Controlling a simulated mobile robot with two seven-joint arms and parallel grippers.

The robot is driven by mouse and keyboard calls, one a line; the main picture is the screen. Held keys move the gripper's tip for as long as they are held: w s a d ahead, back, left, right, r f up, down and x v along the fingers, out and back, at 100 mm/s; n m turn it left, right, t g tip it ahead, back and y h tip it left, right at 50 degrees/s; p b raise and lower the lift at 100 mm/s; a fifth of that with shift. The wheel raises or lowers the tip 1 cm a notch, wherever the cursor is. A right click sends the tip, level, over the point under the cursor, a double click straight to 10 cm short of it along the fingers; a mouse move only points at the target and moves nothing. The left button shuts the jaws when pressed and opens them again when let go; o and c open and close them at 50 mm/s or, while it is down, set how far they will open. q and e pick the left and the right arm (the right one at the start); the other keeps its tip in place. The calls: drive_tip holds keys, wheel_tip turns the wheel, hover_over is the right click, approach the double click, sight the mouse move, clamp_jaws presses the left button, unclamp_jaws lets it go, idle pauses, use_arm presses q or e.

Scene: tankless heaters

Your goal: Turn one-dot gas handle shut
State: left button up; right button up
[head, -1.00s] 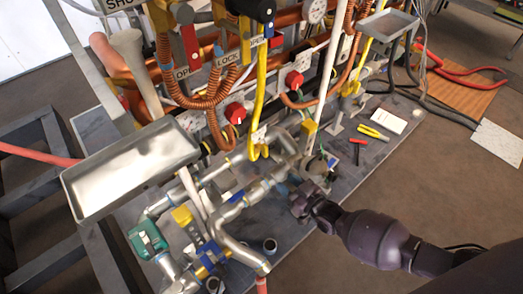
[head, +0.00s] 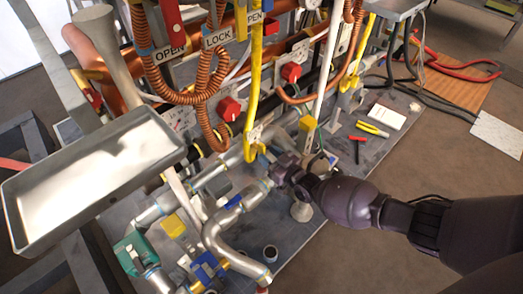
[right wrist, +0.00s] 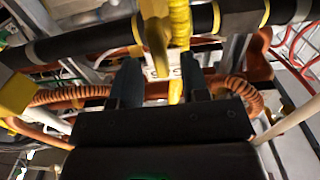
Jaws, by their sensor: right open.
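My right gripper (head: 281,170) is among the metal pipes at the front of the heater rig, close to the lower end of the yellow gas hose (head: 256,85). In the right wrist view its two dark fingers (right wrist: 160,82) are spread apart with nothing held between them. A yellow handle-like part (right wrist: 155,32) hangs ahead of the fingers, beside the yellow hose (right wrist: 180,22). I cannot make out any dots on it, so I cannot tell whether it is the one-dot gas handle. My left gripper is not in view.
Red knobs (head: 229,109) sit on the panel behind. Orange coiled hoses (head: 203,95) hang near them. A metal tray (head: 95,175) juts out at the left. Pliers (head: 372,130) and a white card (head: 386,117) lie on the grey base plate at the right.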

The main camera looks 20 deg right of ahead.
sight(265, 152)
drive_tip(key=shift+x, duration=0.95)
drive_tip(key=shift+w+a+b, duration=0.2)
drive_tip(key=shift+w+b, duration=0.15)
drive_tip(key=shift+w, duration=0.2)
clamp_jaws()
